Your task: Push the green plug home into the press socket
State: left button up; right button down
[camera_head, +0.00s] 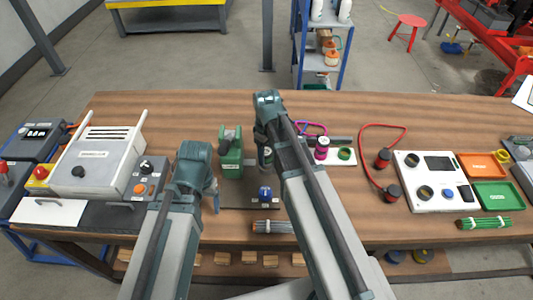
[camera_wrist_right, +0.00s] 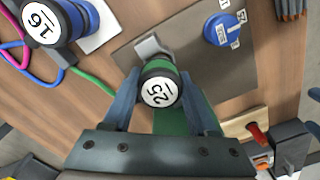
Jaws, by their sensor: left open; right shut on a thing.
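The green plug (camera_wrist_right: 160,88), a black-ended cylinder with a green band and a white "25" label, sits between the fingers of my right gripper (camera_wrist_right: 162,100). That gripper is shut on it. In the head view the right gripper (camera_head: 265,157) is just right of the green press (camera_head: 231,160), and my arm partly hides the plug. In the wrist view a green surface shows behind the plug; how deep the plug sits in any socket cannot be told. My left gripper (camera_head: 213,198) is open and empty, low and left of the press.
A cable bundle (camera_head: 272,227) lies at the front. A grey machine (camera_head: 97,160) stands left.

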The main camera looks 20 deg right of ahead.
pick_arm(q)
jog(key=shift+f+b, duration=0.85)
jog(key=shift+f, duration=0.05)
pick_arm(e)
jog(key=shift+f, duration=0.95)
jog(key=shift+r, duration=0.1)
jog(key=shift+c, duration=0.6)
grip_release()
pick_arm(q)
jog(key=shift+r, duration=0.1)
notch_tip(320, 180, up, 14)
jog(key=p, duration=1.4)
pick_arm(e)
notch_tip(320, 180, up, 14)
pick_arm(q)
jog(key=shift+f, duration=0.2)
pick_arm(e)
jog(key=shift+f, duration=0.2)
pick_arm(q)
notch_tip(320, 180, down, 13)
jog(key=b, duration=1.3)
jog(key=shift+f+b, duration=0.15)
jog(key=shift+b, duration=0.15)
pick_arm(e)
notch_tip(320, 180, down, 13)
jog(key=shift+f, duration=0.15)
